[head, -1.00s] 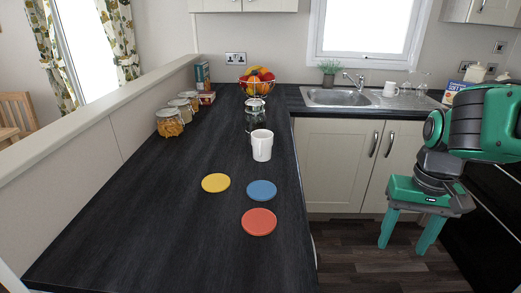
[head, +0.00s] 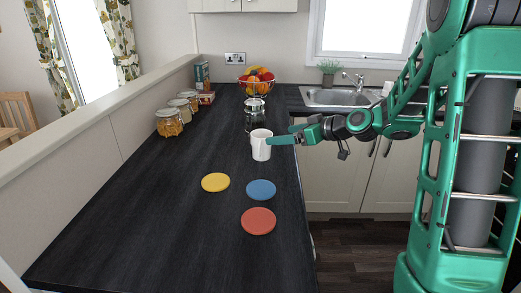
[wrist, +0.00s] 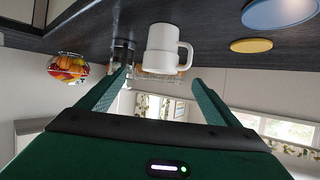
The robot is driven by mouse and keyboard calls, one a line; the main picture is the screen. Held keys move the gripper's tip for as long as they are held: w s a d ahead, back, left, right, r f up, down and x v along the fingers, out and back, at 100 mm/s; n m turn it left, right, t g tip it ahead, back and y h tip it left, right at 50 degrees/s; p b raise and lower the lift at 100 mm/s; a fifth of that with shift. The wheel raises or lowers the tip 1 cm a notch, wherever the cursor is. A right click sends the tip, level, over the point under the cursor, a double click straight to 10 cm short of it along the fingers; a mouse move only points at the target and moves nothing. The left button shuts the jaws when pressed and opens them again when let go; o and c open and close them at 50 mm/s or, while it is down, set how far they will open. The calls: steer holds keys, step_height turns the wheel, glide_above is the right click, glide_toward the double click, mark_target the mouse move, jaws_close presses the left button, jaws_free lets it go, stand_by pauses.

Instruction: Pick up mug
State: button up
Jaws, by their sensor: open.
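A white mug (head: 262,151) stands upright on the dark counter, behind the coloured coasters. My gripper (head: 280,134) is open and level at the mug's right side in the head view. One finger overlaps the front of the mug in that view; whether it touches cannot be told. In the wrist view, which is upside down, the mug (wrist: 160,50) shows ahead between the two spread fingers, its handle to the right. The space between the fingers of my gripper (wrist: 160,77) looks empty.
A glass and metal jar (head: 254,114) stands close behind the mug, with a fruit basket (head: 257,83) farther back. Yellow (head: 215,182), blue (head: 261,190) and red (head: 258,221) coasters lie in front. Jars (head: 169,123) line the left wall. The front left counter is clear.

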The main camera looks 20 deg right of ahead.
mark_target(261, 136)
steer(key=x, duration=1.1)
steer(key=shift+a+r, duration=0.15)
steer(key=c, duration=1.4)
